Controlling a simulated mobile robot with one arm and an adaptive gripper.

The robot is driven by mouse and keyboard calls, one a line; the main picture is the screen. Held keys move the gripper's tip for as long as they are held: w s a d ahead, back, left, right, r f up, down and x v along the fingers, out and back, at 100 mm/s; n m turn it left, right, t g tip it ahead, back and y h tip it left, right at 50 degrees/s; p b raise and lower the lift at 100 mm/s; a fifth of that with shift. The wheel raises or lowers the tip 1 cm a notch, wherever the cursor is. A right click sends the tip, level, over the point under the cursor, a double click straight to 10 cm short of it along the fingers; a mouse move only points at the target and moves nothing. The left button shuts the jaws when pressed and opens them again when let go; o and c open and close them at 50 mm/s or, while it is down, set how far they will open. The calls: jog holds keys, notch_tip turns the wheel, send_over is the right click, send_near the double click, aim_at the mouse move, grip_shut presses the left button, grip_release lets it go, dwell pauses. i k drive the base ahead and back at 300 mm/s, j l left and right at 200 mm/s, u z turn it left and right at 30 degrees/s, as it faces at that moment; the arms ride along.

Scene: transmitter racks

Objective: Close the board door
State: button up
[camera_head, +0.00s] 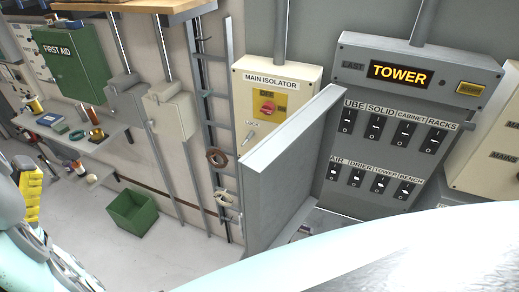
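The grey switch board (410,130) fills the right of the view, with a lit yellow TOWER sign above two rows of black labelled switches. A plain grey panel, which looks like the board door (282,172), stands open. It juts out toward me from the left side of the board, so the switches are uncovered. Its lower end and the board's lower part are partly hidden by my pale arm parts across the bottom. My gripper cannot be made out in this view.
The cream main isolator box (272,92) with a red knob is left of the door. Farther left are a wall shelf (85,140) with small items, a green first aid cabinet (72,60) and a green bin (132,212) on the floor. Floor between bin and door looks clear.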

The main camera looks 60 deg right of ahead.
aim_at(281, 179)
jog(key=i+j, duration=0.15)
jog(key=i, duration=0.4)
jog(key=i+j, duration=0.1)
jog(key=i, duration=0.4)
jog(key=i+j+z, duration=0.1)
jog(key=i, duration=0.45)
jog(key=i+z, duration=0.15)
jog(key=z, duration=0.3)
jog(key=i+z, duration=0.15)
jog(key=z, duration=0.3)
jog(key=i+j+z, duration=0.1)
jog(key=z, duration=0.35)
jog(key=i+j+z, duration=0.1)
jog(key=z, duration=0.3)
jog(key=j+z, duration=0.3)
jog(key=z, duration=0.15)
jog(key=i+j+z, duration=0.1)
jog(key=z, duration=0.35)
jog(key=j, duration=0.1)
